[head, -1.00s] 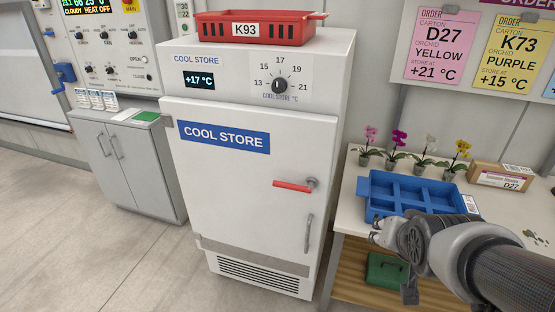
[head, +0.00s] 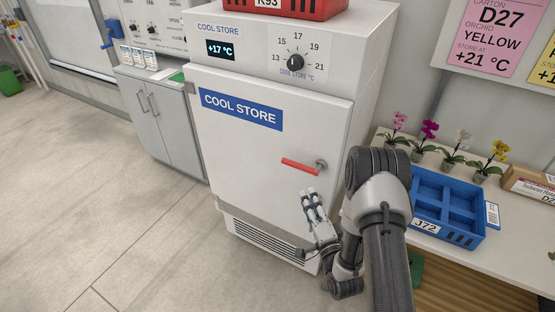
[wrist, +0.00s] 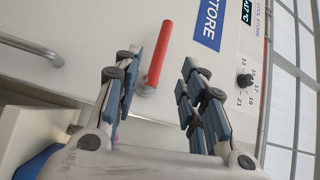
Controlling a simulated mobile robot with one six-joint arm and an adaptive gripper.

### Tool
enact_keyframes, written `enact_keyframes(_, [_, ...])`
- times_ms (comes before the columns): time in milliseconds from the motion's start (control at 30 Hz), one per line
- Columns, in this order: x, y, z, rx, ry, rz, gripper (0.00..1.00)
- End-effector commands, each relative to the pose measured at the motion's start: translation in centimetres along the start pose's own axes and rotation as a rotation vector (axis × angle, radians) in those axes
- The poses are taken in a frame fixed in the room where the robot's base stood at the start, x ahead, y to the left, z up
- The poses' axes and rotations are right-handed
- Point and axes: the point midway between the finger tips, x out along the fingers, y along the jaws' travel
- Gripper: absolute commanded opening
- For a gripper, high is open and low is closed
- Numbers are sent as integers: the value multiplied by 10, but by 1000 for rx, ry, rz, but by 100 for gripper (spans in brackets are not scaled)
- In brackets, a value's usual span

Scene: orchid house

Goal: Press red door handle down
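The red door handle (head: 300,167) is a red bar on a grey pivot on the front of the white cool store door (head: 240,150). In the head view it lies nearly level, slightly lower toward its right end. In the wrist view the red handle (wrist: 159,52) shows beyond the gap between my fingers, apart from them. My gripper (head: 308,194) is in front of the door, just below the handle in the head view. In the wrist view my gripper (wrist: 155,85) is open, with blue finger pads spread and nothing between them.
A grey vertical pull bar (wrist: 30,45) is on the door. The table at right holds a blue crate (head: 420,226), several potted orchids (head: 428,140) and a carton (head: 530,185). A red crate (head: 300,8) sits on top of the cool store.

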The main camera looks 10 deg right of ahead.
Motion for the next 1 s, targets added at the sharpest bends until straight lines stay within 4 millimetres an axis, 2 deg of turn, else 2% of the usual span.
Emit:
enact_keyframes(67, [-10,4,1,43,12,-26,38])
enact_keyframes(167, [-13,4,1,68,18,-46,38])
enact_keyframes(267, [-10,2,1,70,18,-52,38])
enact_keyframes(467, [11,-3,0,69,17,-51,38])
enact_keyframes(1000, [124,-2,-1,67,18,-54,38])
